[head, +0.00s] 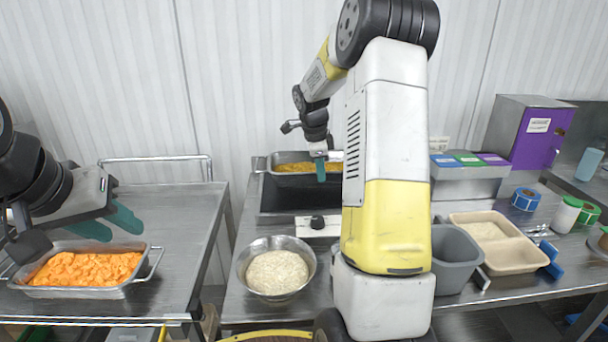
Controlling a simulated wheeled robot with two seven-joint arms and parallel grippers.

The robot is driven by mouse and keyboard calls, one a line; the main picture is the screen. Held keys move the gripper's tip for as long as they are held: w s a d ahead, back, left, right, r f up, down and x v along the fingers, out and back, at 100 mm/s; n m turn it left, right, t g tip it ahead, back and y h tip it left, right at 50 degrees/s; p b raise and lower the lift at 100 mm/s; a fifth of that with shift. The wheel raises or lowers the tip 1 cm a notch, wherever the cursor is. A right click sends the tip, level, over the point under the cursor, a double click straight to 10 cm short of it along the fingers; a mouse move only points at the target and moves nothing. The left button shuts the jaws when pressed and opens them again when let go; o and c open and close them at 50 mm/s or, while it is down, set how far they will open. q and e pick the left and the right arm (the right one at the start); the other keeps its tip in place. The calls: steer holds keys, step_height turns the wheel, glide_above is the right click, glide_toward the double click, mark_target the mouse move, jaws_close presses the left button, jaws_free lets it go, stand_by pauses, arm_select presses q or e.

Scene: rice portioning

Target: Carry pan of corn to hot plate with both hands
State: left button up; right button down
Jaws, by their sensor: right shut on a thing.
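A pan with yellow corn (294,167) is at the back of the middle counter, over a dark hot plate (285,217) with a white front panel and black knob. I cannot tell whether the pan rests fully on it. My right gripper (320,168) is shut on the near right side of this pan, its teal finger pointing down; my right arm hides the pan's right end. My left gripper (108,224) is open and empty, its teal fingers apart above the back right of a steel pan of orange food (135,281) on the left table.
A steel bowl of rice (248,268) stands in front of the hot plate. Right of my arm are a grey bin (452,262), a beige divided tray (519,262) and a purple box (538,142). The back of the left table (160,207) is clear.

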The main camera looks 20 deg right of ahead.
steer(key=shift+a+x, duration=0.15)
steer(key=shift+x, duration=0.65)
steer(key=shift+a+x, duration=0.15)
steer(key=shift+x, duration=0.65)
steer(key=shift+s, duration=0.15)
steer(key=shift+f, duration=0.1)
steer(key=c, duration=2)
jaws_free()
steer(key=shift+s+f, duration=0.1)
steer(key=shift+f, duration=0.1)
steer(key=o, duration=0.4)
steer(key=shift+r, duration=0.1)
